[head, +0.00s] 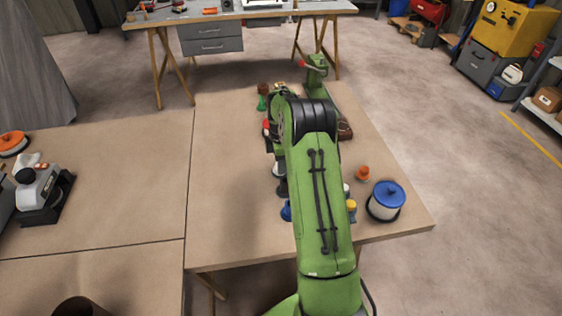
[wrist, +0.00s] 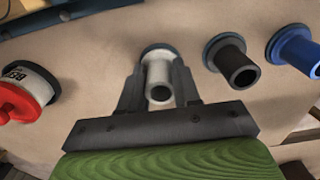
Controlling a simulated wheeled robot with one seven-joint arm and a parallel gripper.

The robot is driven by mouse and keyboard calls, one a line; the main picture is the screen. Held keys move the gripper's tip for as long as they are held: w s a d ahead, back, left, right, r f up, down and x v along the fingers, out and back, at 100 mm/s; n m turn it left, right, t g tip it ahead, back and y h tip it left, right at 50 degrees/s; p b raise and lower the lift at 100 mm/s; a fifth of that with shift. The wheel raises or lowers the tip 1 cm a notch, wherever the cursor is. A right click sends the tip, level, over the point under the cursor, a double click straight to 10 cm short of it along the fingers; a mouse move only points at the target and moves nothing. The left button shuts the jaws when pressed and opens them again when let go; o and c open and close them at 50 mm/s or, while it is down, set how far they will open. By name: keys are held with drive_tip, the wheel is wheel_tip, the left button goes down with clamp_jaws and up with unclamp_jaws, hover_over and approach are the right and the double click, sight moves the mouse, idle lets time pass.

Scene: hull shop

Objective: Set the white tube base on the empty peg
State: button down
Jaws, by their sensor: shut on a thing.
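In the wrist view, the white tube base (wrist: 158,73) is a short white tube with a dark open end towards the camera and a dark blue-grey flange at its far end. My gripper (wrist: 158,69) is shut on it, one dark finger on each side of the tube. I cannot tell whether the flange touches the table or is lifted. No empty peg can be made out in either view. In the head view my green arm covers most of the work area and hides the tube.
In the wrist view, a black tube (wrist: 238,70) and a blue tube (wrist: 297,55) stand to the right, and a red-capped can (wrist: 25,95) to the left. In the head view, a blue-lidded jar (head: 387,203) and an orange piece (head: 362,173) stand on the table (head: 232,205), whose left part is clear.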

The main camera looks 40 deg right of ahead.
drive_tip(key=shift+f, duration=0.3)
drive_tip(key=c, duration=1.1)
unclamp_jaws()
wheel_tip(320, 180, up, 11)
drive_tip(key=p, duration=0.8)
drive_tip(key=shift+p, duration=0.3)
